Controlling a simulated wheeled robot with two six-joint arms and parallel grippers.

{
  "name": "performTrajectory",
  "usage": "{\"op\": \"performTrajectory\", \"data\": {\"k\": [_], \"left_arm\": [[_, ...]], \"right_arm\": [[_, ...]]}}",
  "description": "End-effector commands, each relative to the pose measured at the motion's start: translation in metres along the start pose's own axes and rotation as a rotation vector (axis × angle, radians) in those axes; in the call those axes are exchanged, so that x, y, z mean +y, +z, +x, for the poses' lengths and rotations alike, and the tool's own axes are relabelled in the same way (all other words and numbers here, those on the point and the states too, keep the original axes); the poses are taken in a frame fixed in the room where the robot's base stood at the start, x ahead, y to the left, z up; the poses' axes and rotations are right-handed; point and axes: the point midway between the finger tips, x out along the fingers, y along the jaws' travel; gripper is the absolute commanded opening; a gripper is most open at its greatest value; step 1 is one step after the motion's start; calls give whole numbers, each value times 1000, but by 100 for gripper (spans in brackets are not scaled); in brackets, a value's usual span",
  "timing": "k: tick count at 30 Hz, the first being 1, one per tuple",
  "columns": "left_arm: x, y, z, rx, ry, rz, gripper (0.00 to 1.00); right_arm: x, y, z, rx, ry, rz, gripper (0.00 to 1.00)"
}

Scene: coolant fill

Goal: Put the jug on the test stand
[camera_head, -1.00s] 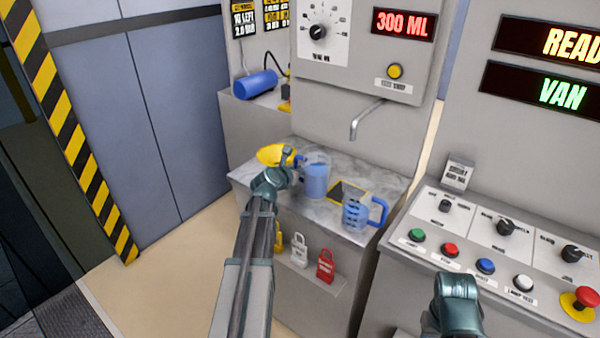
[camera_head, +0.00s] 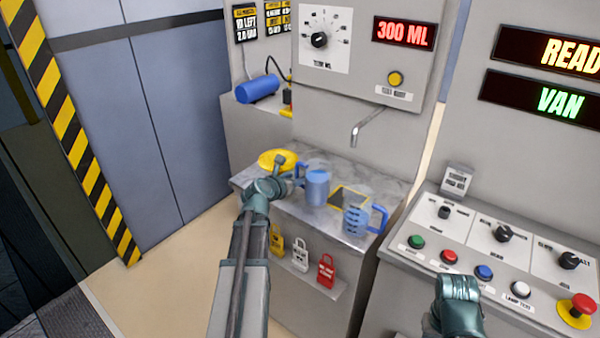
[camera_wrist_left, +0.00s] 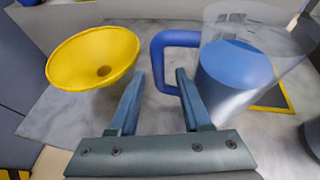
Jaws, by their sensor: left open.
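A clear jug with blue liquid (camera_head: 317,188) stands on the grey marbled worktop, its blue handle turned left toward my left gripper. It also shows at the right of the left wrist view (camera_wrist_left: 235,65). My left gripper (camera_head: 286,168) is open and empty, level with the handle. In the wrist view its fingertips (camera_wrist_left: 158,76) are either side of the handle's near upright; contact cannot be made out. A yellow-edged dark square pad (camera_head: 347,197), possibly the test stand, lies right of the jug, below the metal spout (camera_head: 366,128). My right arm's wrist shows lower right; its fingers are not visible.
A yellow funnel (camera_head: 276,158) lies left of the jug, close to my left gripper. A second blue-handled, blue-banded container (camera_head: 358,219) stands near the worktop's right front edge. A button panel (camera_head: 490,262) is at right. Padlocks (camera_head: 300,256) hang below the worktop.

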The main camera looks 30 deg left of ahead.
Motion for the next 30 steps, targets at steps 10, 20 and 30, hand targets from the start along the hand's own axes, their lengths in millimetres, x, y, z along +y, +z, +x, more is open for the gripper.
{"op": "performTrajectory", "data": {"k": [10,20,30], "left_arm": [[-1,1,-61,0,1,0,48],[0,0,-69,0,0,1,48],[0,0,-69,0,0,1,48]], "right_arm": [[2,1,-24,0,0,0,47],[2,2,-26,0,0,0,47],[2,2,-26,0,0,0,47]]}}
